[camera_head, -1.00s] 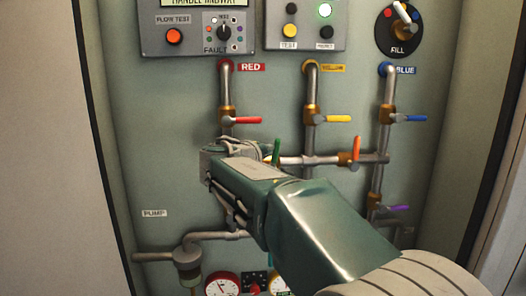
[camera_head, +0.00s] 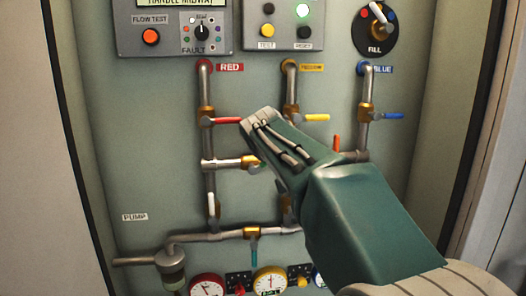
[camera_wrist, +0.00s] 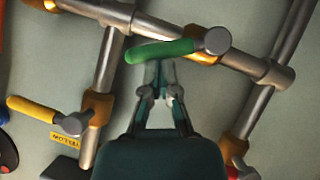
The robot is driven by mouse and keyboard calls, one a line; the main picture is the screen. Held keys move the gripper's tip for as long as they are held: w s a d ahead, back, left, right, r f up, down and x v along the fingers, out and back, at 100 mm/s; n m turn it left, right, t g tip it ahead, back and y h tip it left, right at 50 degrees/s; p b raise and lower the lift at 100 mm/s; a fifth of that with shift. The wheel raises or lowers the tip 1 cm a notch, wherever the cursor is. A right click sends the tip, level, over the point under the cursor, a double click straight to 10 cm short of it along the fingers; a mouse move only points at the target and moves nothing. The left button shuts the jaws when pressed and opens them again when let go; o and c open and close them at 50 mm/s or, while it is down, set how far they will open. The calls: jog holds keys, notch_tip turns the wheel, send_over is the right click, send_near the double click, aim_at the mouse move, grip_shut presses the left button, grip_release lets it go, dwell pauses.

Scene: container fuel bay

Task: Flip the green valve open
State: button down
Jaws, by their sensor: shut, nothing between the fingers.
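The green valve's handle (camera_wrist: 165,50) shows in the wrist view as a lever running left from its grey pivot, at a slant to the pipe. In the head view its brass body (camera_head: 251,161) shows on the cross pipe between the red and yellow lines; the handle is hidden behind my arm. My gripper (camera_wrist: 159,68) is shut and empty. Its fingertips are at the edge of the green handle, about mid-length; I cannot tell whether they touch. The display (camera_head: 190,3) at the top reads "HANDLE MIDWAY", partly cut off.
Near my arm are the red handle (camera_head: 225,120), yellow handle (camera_head: 317,117), blue handle (camera_head: 393,116) and orange handle (camera_head: 336,143). A teal handle (camera_head: 254,250) hangs below, above several gauges. The panel at left, above the pump label (camera_head: 134,217), is clear.

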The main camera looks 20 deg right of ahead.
jog(key=shift+s+d+f+m+y, duration=0.2)
jog(key=shift+d+f+m+y, duration=0.35)
jog(key=shift+d+f, duration=0.35)
jog(key=shift+f, duration=0.2)
jog(key=shift+a+r, duration=0.1)
jog(key=shift+r, duration=0.05)
jog(key=s+a+r, duration=0.2)
jog(key=s+r, duration=0.6)
jog(key=r, duration=0.1)
jog(key=shift+s+r, duration=0.15)
jog(key=shift+s, duration=0.2)
jog(key=shift+a, duration=0.1)
